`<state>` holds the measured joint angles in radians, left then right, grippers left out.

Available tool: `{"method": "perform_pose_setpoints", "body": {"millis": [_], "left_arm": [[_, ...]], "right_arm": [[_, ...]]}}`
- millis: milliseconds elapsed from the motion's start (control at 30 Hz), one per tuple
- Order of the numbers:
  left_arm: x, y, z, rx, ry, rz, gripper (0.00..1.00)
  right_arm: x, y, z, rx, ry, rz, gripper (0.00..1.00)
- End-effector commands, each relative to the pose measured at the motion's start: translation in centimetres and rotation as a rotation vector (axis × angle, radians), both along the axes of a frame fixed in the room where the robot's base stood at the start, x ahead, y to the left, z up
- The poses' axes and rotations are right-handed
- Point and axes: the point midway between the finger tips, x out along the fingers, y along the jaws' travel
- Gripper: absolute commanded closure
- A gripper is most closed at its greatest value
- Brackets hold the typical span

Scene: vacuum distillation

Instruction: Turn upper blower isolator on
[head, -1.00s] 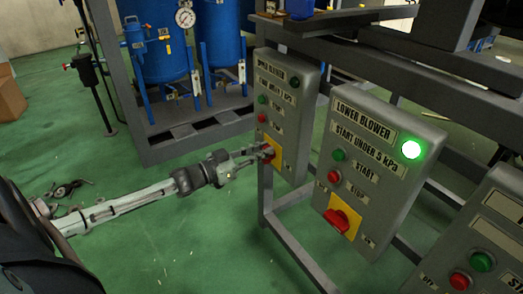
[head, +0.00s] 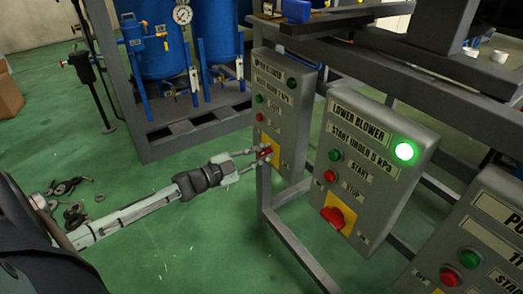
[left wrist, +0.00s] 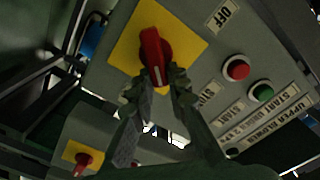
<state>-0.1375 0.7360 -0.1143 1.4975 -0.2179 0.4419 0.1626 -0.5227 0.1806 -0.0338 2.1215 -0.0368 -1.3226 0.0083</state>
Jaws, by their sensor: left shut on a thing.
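The upper blower panel (head: 283,77) is a grey box with a green button, a red button and a dark lamp. Low on it is the isolator, a red rotary knob (left wrist: 152,45) on a yellow plate (left wrist: 188,42). My left gripper (head: 262,154) reaches it from the left. In the left wrist view the fingers (left wrist: 162,80) close around the end of the knob's handle, which has a white mark. The fingers partly hide the knob in the head view. An OFF label (left wrist: 222,15) is beside the plate. My right gripper is not in view.
The lower blower panel (head: 378,125), with a lit green lamp (head: 404,151) and its own red knob (head: 333,217), is to the right. A third panel (head: 480,235) is nearer. Grey frame bars (head: 290,240) run beneath. Blue tanks (head: 165,45) stand behind.

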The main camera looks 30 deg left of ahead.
Motion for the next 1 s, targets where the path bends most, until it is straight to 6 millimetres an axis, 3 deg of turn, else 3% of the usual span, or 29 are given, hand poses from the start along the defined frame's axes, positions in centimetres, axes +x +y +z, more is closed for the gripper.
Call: {"method": "perform_pose_setpoints", "body": {"millis": [367,1000], "left_arm": [[-0.2,-0.6,-0.8,0.33,-0.139,-0.002,1.0],[-0.4,-0.8,-1.8,0.733,-0.305,-0.003,1.0]], "right_arm": [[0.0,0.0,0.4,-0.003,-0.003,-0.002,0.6],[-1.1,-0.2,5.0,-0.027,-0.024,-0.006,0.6]]}}
